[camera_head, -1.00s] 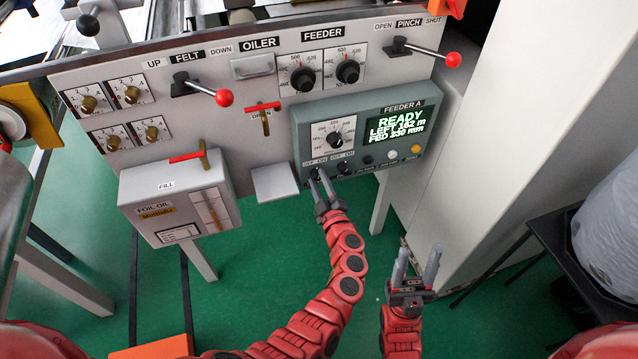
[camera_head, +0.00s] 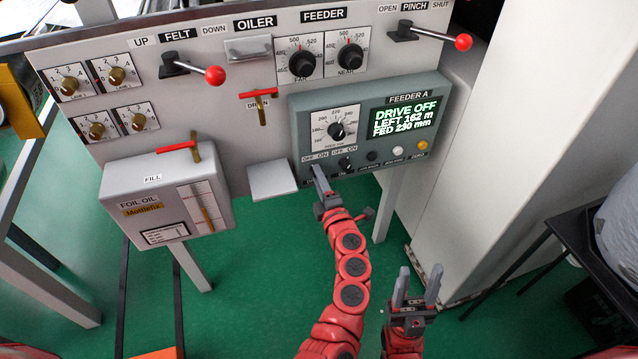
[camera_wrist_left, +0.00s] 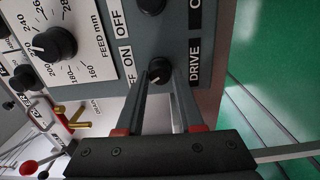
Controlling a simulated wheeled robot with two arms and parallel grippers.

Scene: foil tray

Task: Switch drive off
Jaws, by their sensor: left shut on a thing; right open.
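The grey feeder box (camera_head: 440,95) hangs on the front panel, and its screen (camera_head: 404,118) reads "DRIVE OFF, LEFT 162 m, FED 230 mm". My left gripper (camera_head: 318,173) is at the box's lower left corner. In the left wrist view my left gripper (camera_wrist_left: 168,85) is shut on the black drive knob (camera_wrist_left: 159,69), beside the "DRIVE" label, with a finger on each side. In the head view the fingers hide most of that knob. My right gripper (camera_head: 416,285) is open and empty, low above the green floor, apart from the box.
A second black knob (camera_head: 345,163) sits just right of the drive knob, below the large feed dial (camera_head: 337,130). A white button (camera_head: 397,149) and a yellow button (camera_head: 422,145) are further right. The oil box (camera_head: 168,200) stands out at left.

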